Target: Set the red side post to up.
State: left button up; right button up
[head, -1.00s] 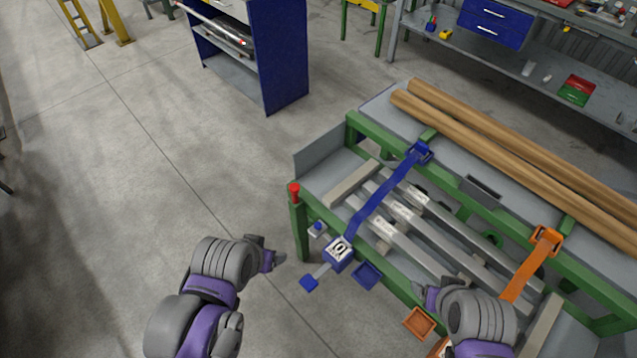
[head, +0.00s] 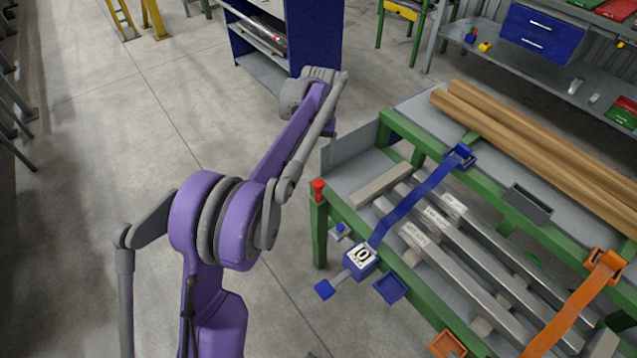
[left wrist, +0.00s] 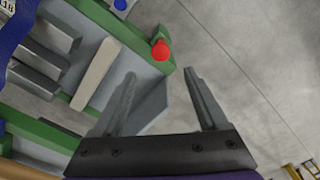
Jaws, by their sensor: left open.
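The red side post shows as a short red knob (head: 318,188) on top of a green corner leg of the runout table, at the table's near left corner. In the left wrist view the red knob (left wrist: 160,51) shows as a round red top just beyond the fingertips, between their lines. My left gripper (left wrist: 160,73) is open and empty, with both fingers apart from the knob. In the head view my left arm reaches up beside the table's left end, and the fingers are hard to make out. My right gripper is out of the head view.
The green table (head: 400,125) carries grey bars (head: 480,262), a blue strap (head: 412,200) and an orange strap (head: 575,310). A grey end plate (head: 350,147) stands beyond the red knob. A blue counter box (head: 360,258) sits on the near side. Floor left of the table is clear.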

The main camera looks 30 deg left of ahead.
aim_at(318, 182)
pick_arm(q)
notch_tip(318, 182, down, 11)
jog(key=shift+w+b, duration=0.15)
jog(key=shift+b, duration=0.4)
grip_shut()
jog(key=shift+a, duration=0.1)
dwell(1.2)
